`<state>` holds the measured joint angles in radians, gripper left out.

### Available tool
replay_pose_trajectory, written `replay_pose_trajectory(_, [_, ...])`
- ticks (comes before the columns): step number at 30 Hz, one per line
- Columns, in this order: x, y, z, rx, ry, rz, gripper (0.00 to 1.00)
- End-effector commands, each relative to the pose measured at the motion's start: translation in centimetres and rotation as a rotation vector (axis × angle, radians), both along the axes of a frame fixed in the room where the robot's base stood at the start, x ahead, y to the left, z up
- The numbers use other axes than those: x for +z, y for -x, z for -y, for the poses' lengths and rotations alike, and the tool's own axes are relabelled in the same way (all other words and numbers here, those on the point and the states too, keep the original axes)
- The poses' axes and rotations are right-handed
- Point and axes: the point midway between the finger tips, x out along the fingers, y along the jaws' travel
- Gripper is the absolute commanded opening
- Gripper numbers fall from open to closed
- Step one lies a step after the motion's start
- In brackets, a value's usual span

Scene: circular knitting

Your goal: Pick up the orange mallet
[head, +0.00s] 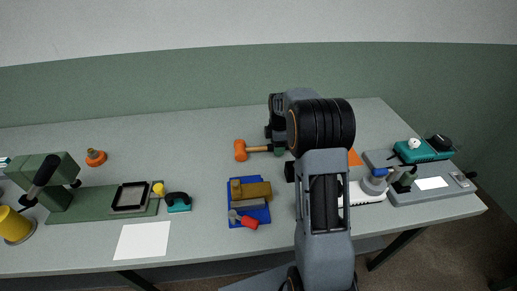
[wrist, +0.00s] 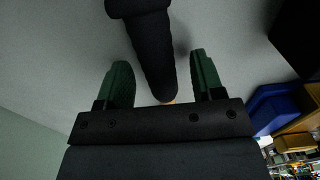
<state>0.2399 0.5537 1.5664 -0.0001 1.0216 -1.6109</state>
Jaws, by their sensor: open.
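The orange mallet (head: 241,150) lies on the grey table near its middle, with its head to the left and its handle running right towards my gripper (head: 279,150). In the wrist view, a thick dark grip (wrist: 153,55), apparently the mallet's, runs between the two green finger pads of my gripper (wrist: 159,62). A small orange bit shows at the grip's lower end. My gripper is open, with a visible gap at the right finger. Contact at the left finger is hard to tell. My arm hides the area to the right of the handle in the head view.
An orange flat piece (head: 354,157) and a grey board (head: 440,197) with devices lie right. A green machine (head: 62,185) stands left.

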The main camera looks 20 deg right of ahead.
Motion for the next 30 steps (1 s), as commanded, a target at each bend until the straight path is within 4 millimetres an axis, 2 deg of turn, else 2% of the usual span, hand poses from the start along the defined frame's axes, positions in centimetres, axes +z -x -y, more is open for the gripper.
replay_pose_trajectory(3, [-0.67,0.01,0.00,0.000,0.000,-0.001,0.61])
replay_pose_trajectory(11, [-0.75,0.00,0.00,0.000,0.000,0.000,0.60])
replay_pose_trajectory(30, [-0.71,0.00,0.01,0.000,0.000,0.000,0.00])
